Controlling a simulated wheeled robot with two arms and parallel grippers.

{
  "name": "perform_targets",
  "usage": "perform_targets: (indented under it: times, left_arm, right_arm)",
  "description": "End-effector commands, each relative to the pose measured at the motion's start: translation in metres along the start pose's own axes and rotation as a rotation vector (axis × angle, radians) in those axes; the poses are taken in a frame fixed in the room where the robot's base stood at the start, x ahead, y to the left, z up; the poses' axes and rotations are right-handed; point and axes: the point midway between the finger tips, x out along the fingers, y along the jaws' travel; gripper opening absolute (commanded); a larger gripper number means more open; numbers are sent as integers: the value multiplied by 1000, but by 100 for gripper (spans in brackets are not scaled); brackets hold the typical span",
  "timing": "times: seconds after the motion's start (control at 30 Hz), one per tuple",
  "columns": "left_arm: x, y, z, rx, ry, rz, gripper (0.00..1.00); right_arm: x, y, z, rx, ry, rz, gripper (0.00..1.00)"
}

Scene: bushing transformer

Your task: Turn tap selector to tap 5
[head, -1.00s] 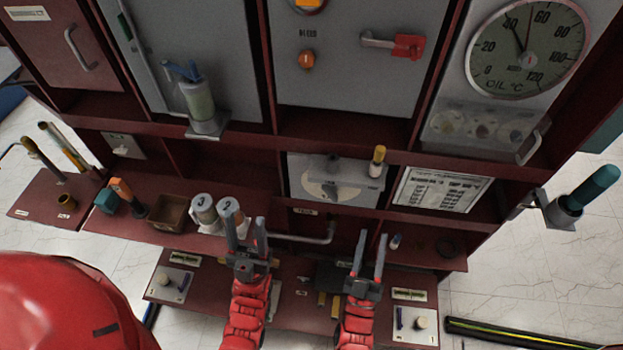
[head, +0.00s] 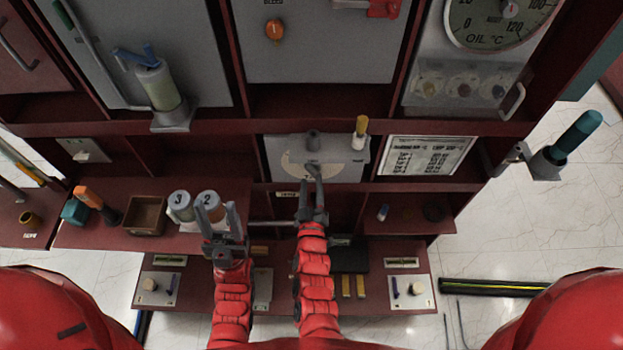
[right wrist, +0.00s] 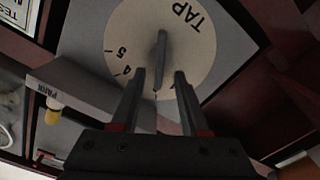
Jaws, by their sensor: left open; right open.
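The tap selector is a pale round dial (head: 294,166) on a grey panel, partly hidden by my right gripper in the head view. In the right wrist view the dial (right wrist: 118,38) shows the word TAP and the marks 5 and 4; other marks are covered. Its grey bar handle (right wrist: 161,52) stands at the middle. My right gripper (right wrist: 160,78) is open, its fingertips on either side of the handle's lower end in the picture; I cannot tell whether they touch it. My left gripper (head: 219,215) is open and empty, in front of the numbered cylinders.
A yellow-topped pin (head: 361,130) stands on the panel right of the dial. Numbered grey cylinders (head: 181,204) stand left, near a brown box (head: 146,215). A printed chart (head: 428,156) is to the right. Red shelf walls surround the panel.

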Motion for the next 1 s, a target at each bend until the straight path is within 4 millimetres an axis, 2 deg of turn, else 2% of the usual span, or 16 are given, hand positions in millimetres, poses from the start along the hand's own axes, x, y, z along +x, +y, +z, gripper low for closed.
perform_targets:
  times: [0.03,0.2,0.57,0.8,0.83,1.0]
  left_arm:
    - [-7,0,1,0,0,0,50]
    - [-14,1,2,0,0,0,50]
    - [-15,1,3,0,0,0,50]
    - [-15,1,2,0,0,0,50]
    - [-15,1,2,0,0,0,50]
    - [-15,1,2,0,0,0,50]
  right_arm:
    - [10,0,2,0,3,4,45]
    - [28,1,1,1,2,5,45]
    - [34,1,-1,0,1,3,45]
    - [34,1,-1,0,1,3,4]
    - [34,1,-1,0,1,3,0]
    - [34,1,0,0,1,3,0]
